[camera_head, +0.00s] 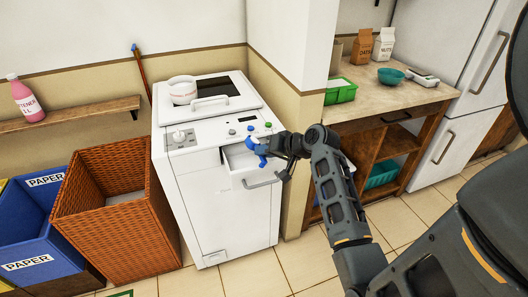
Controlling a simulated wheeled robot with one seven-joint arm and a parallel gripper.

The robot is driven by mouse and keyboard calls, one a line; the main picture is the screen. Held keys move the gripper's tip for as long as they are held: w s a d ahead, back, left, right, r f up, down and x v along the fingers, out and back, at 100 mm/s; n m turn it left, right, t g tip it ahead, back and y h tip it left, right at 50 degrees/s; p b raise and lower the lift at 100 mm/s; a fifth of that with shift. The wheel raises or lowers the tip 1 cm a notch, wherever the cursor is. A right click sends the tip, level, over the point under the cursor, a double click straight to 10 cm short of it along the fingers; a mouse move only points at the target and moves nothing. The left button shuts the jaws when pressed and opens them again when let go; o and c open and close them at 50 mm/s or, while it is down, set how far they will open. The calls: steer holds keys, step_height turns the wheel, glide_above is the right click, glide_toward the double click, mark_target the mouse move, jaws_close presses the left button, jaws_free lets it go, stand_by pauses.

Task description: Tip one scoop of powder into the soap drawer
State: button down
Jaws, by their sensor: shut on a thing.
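The soap drawer (238,160) is pulled out of the front of the white washing machine (212,211), and its light inside shows. A grey bar handle (262,183) is on its front. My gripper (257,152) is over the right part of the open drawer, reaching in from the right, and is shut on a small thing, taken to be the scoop. Blue parts show at its end, too small to tell fingertips from scoop. Any powder in the scoop or drawer cannot be made out. A round white tub (183,90) stands on the machine's lid.
Tiled floor in front is clear.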

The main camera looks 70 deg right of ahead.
steer(key=shift+s+d+f+m+t+y+b, duration=0.15)
steer(key=shift+f+m+t+y+b, duration=0.25)
steer(key=shift+m+t+b, duration=0.85)
steer(key=shift+s+d+f+m+t+y+b, duration=0.2)
steer(key=shift+f+t+b, duration=0.45)
steer(key=shift+b, duration=1.2)
steer(key=shift+s+d+f+m+t+y+b, duration=0.1)
steer(key=shift+f+m+t+y+b, duration=0.25)
steer(key=shift+m+t+b, duration=0.7)
steer(key=shift+r+b, duration=0.1)
steer(key=shift+b, duration=0.45)
steer(key=shift+r, duration=0.1)
step_height(320, 180, up, 7)
steer(key=p, duration=0.5)
steer(key=shift+p, duration=0.35)
